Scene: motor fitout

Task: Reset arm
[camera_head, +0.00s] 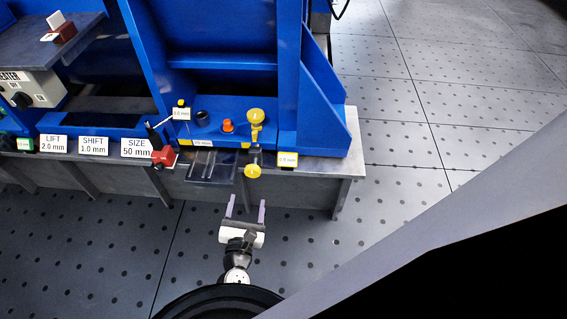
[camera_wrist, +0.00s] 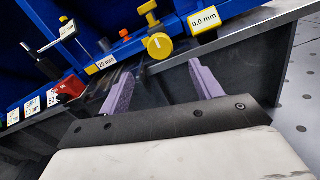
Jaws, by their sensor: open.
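My gripper (camera_head: 246,205) is in front of the blue machine's grey bench edge, over the perforated floor. Its two purple fingers stand apart with nothing between them. The wrist view also shows the open gripper (camera_wrist: 160,90), its fingers pointing at the bench front. A yellow knob (camera_head: 252,171) on the bench front lies just beyond the fingertips, apart from them; the wrist view shows a yellow knob (camera_wrist: 158,46) past the fingers.
A blue frame (camera_head: 215,70) rises behind the bench. A red block (camera_head: 164,156), an orange knob (camera_head: 228,126) and labels such as SIZE 50 mm (camera_head: 137,147) line the bench. The perforated floor (camera_head: 440,130) on the right is clear.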

